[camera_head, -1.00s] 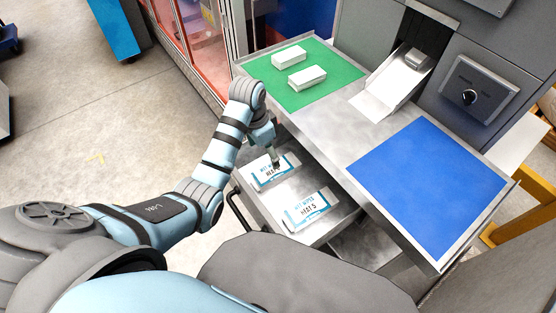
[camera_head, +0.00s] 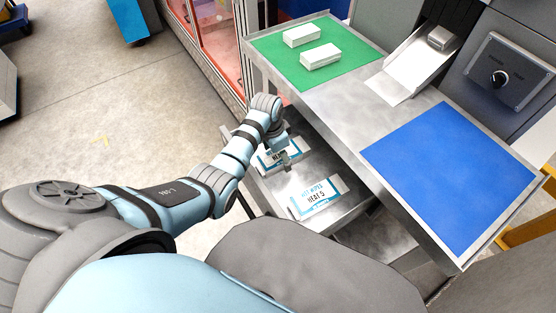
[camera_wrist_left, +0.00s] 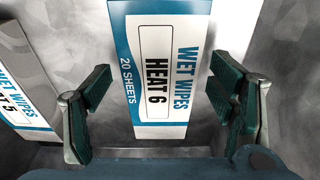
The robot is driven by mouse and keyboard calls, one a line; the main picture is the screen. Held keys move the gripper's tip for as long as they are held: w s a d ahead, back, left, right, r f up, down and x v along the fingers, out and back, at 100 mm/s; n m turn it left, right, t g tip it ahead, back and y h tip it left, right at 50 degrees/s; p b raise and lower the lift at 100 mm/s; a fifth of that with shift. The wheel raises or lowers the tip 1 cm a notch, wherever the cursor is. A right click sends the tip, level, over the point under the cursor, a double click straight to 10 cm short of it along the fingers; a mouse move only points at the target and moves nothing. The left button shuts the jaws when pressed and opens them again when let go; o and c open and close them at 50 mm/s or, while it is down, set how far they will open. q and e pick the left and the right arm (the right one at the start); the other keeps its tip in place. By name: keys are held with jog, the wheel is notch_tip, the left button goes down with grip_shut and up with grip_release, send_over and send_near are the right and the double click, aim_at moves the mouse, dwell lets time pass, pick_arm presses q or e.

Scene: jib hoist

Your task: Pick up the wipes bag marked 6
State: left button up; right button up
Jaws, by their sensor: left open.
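The wipes bag marked 6 (camera_wrist_left: 160,70) lies in the open drawer, with "HEAT 6" readable in the left wrist view. It also shows in the head view (camera_head: 268,161), partly hidden by my left gripper (camera_head: 284,160). In the left wrist view my left gripper (camera_wrist_left: 162,100) is open, with one finger on each side of the bag. I see gaps between the fingers and the bag; how far the tips are above the drawer floor I cannot tell. A second bag, marked 5 (camera_head: 317,197), lies nearer in the same drawer (camera_head: 345,205). My right gripper is not in view.
Above the drawer is a metal table with a green mat (camera_head: 283,66) bearing two white blocks (camera_head: 320,56), and a blue mat (camera_head: 450,180). A chute (camera_head: 412,75) comes down onto the table. The table edge is close to my left gripper.

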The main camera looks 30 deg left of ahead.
pick_arm(q)
jog(key=c, duration=0.8)
jog(key=shift+r, duration=0.15)
jog(key=shift+c, duration=0.2)
